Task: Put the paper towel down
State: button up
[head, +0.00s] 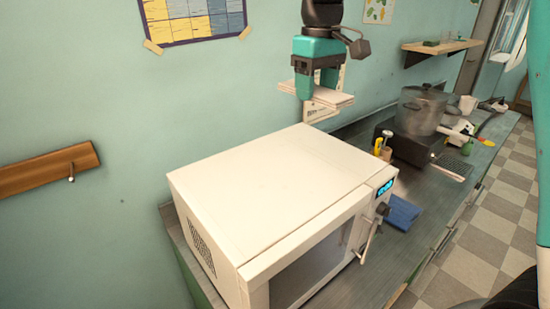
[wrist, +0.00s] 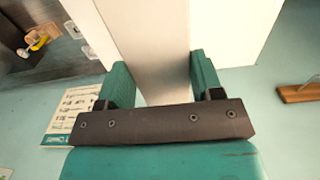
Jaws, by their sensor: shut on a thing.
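My gripper (head: 316,84) hangs in the air beyond the back of the white microwave (head: 265,190), near the wall. It is shut on the paper towel (head: 340,100), a flat, white, folded stack that sticks out on both sides of the fingers. In the wrist view the paper towel (wrist: 150,45) is a pale strip between the two teal fingers of my gripper (wrist: 158,80). The microwave top (wrist: 235,25) shows behind it. The paper towel looks raised above the counter, and its underside is hidden.
The microwave top is bare. On the counter (head: 410,250) right of it are a blue cloth (head: 402,213), a yellow-handled tool (head: 379,146) and a large metal pot (head: 421,108) on a dark stove. A wooden shelf (head: 440,47) and a wooden rail (head: 45,170) are on the wall.

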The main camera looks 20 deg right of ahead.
aim_at(307, 175)
jog(key=shift+w, duration=0.3)
jog(key=shift+w+f, duration=0.2)
notch_tip(307, 175, down, 20)
jog(key=p, duration=0.5)
jog(key=shift+r, duration=0.2)
jog(key=shift+f, duration=0.2)
jog(key=o, duration=0.9)
jog(key=shift+r, duration=0.2)
